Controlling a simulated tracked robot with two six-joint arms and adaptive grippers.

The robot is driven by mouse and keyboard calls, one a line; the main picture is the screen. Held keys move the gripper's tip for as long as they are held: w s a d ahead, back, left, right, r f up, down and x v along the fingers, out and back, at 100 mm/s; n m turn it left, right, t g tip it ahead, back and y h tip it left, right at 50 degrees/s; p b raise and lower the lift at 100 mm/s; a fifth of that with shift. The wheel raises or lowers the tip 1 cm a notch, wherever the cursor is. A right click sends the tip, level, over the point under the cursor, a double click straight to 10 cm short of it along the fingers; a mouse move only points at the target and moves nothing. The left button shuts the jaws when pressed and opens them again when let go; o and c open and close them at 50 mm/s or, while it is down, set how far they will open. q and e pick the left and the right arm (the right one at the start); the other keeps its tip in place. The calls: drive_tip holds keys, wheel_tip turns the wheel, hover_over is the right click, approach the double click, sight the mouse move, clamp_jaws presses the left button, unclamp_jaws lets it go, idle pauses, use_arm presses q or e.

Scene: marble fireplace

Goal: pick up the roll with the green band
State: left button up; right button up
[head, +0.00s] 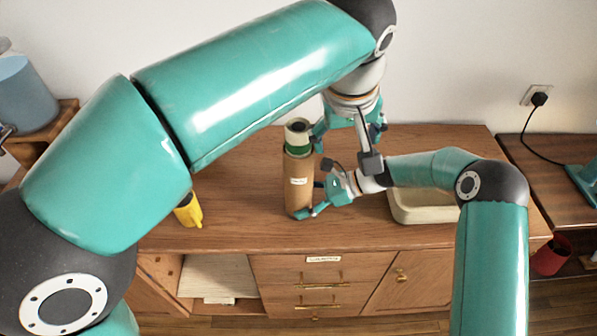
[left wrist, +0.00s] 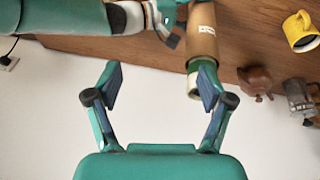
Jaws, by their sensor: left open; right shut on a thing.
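The roll with the green band (head: 299,180) is a tall brown cylinder with a white label, a green band (head: 297,144) near its top and a pale end. It is upright over the cabinet top; I cannot tell whether its base touches. My right gripper (head: 308,200) is shut on its lower part from the right. My left gripper (head: 348,134) is open and empty, to the right of the roll's top. In the left wrist view, the roll (left wrist: 202,35) passes behind one finger of my open left gripper (left wrist: 160,82), and my right gripper (left wrist: 170,22) shows beside it.
A yellow mug (head: 190,211) stands left of the roll, partly behind my left arm. A cream tray (head: 424,213) lies right, under my right arm. The left wrist view shows a brown teapot (left wrist: 255,81) and a dark glass pot (left wrist: 299,97). The cabinet top (head: 240,225) is clear in front.

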sight(300, 127)
use_arm(q)
drive_tip(key=w+a+r+n+y, duration=0.2)
drive_tip(key=w+a+r+y, duration=0.15)
drive_tip(key=a, duration=0.25)
drive_tip(key=shift+h, duration=0.35)
drive_tip(key=x, duration=0.5)
drive_tip(key=w+x, duration=0.1)
drive_tip(key=x, duration=0.5)
drive_tip(key=shift+w, duration=0.3)
drive_tip(key=shift+t, duration=0.3)
clamp_jaws()
